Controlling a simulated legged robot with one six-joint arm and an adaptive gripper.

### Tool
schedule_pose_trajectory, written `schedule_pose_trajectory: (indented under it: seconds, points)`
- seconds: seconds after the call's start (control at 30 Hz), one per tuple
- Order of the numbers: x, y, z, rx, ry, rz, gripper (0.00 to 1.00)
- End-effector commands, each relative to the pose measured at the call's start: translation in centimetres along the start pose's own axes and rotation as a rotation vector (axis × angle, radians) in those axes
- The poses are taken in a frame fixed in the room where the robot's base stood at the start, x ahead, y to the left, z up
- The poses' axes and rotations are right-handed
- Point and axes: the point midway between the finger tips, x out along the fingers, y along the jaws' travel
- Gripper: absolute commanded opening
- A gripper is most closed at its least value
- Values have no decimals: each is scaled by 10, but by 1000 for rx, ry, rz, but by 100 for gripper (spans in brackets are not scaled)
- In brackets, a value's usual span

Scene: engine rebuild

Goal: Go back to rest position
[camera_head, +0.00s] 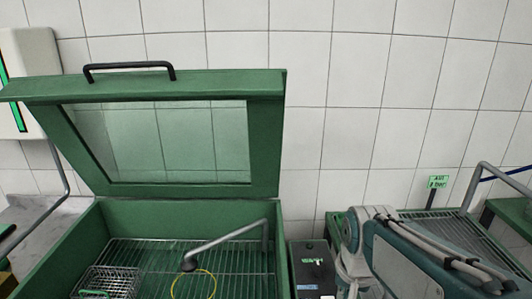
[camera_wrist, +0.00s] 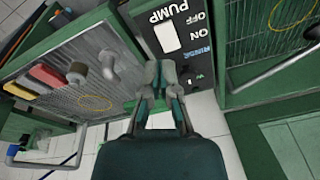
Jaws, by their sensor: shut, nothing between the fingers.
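My gripper (camera_wrist: 166,75) shows in the wrist view with its fingertips together and nothing between them. It is in front of a dark control box (camera_wrist: 181,30) marked PUMP, ON, OFF and RINSE, with a white switch. I cannot tell whether the fingertips touch the box. In the head view my arm (camera_head: 400,258) is at the lower right, beside the same control box (camera_head: 312,268). The gripper's fingers cannot be made out there.
A green wash cabinet (camera_head: 190,218) stands with its windowed lid (camera_head: 270,130) raised. Inside are a wire basket (camera_head: 108,282), a bent spout (camera_head: 225,239) and a yellow ring (camera_head: 176,290). A grated bench (camera_wrist: 60,93) holds coloured blocks and metal parts. A sign (camera_head: 438,182) stands behind my arm.

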Motion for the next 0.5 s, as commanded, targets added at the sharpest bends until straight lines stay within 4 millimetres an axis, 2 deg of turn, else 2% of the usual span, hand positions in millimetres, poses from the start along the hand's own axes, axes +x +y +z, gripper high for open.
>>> schedule_pose_trajectory:
  seconds: [0.03, 0.2, 0.4, 0.5]
  points:
    - [-10, 4, 10, -34, 38, -12, 0]
    - [-31, 14, 39, -157, 150, -40, 0]
    - [-44, 24, 68, -284, 268, -53, 0]
    - [-46, 27, 76, -321, 302, -54, 0]
